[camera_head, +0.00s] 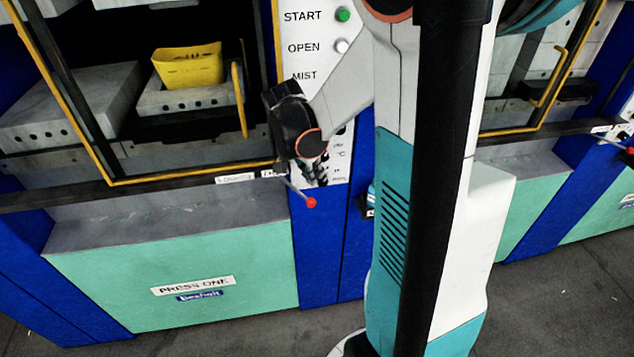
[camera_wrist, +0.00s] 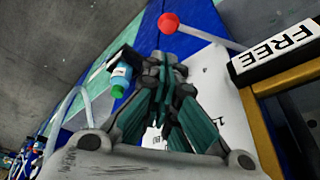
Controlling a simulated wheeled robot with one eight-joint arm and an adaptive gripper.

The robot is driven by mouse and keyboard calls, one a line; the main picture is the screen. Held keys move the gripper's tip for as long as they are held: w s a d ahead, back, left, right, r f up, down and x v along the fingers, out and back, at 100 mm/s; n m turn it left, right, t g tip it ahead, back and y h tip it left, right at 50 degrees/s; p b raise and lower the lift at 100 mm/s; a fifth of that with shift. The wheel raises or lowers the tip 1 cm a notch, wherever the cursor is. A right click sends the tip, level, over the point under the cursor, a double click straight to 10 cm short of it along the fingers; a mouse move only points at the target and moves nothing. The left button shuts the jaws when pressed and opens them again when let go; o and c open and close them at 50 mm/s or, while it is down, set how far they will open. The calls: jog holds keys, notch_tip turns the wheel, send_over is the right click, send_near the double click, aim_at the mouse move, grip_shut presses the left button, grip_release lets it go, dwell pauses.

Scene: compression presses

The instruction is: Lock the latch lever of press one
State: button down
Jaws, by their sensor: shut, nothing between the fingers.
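Press one (camera_head: 170,275) has a teal lower panel with its name plate, at the left of the head view. Its latch lever (camera_head: 311,202) is a thin rod with a red ball end, pointing down and right from the rail under the door. In the wrist view the red ball (camera_wrist: 168,22) is above my fingertips, and its rod runs right toward a plate reading FREE (camera_wrist: 288,42). My gripper (camera_head: 314,172) is shut and empty, just above the ball in the head view and partly hidden by my wrist. In the wrist view my gripper (camera_wrist: 168,65) appears apart from the ball.
A yellow bin (camera_head: 188,66) sits inside press one behind a yellow-edged door frame (camera_head: 200,178). A control panel with START and OPEN buttons (camera_head: 342,15) is beside my arm. A second press (camera_head: 530,200) with another red-ball lever (camera_head: 630,151) stands right. Grey floor is in front.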

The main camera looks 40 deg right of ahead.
jog(key=b+x, duration=0.2)
jog(key=x, duration=0.7)
jog(key=shift+a+f, duration=0.1)
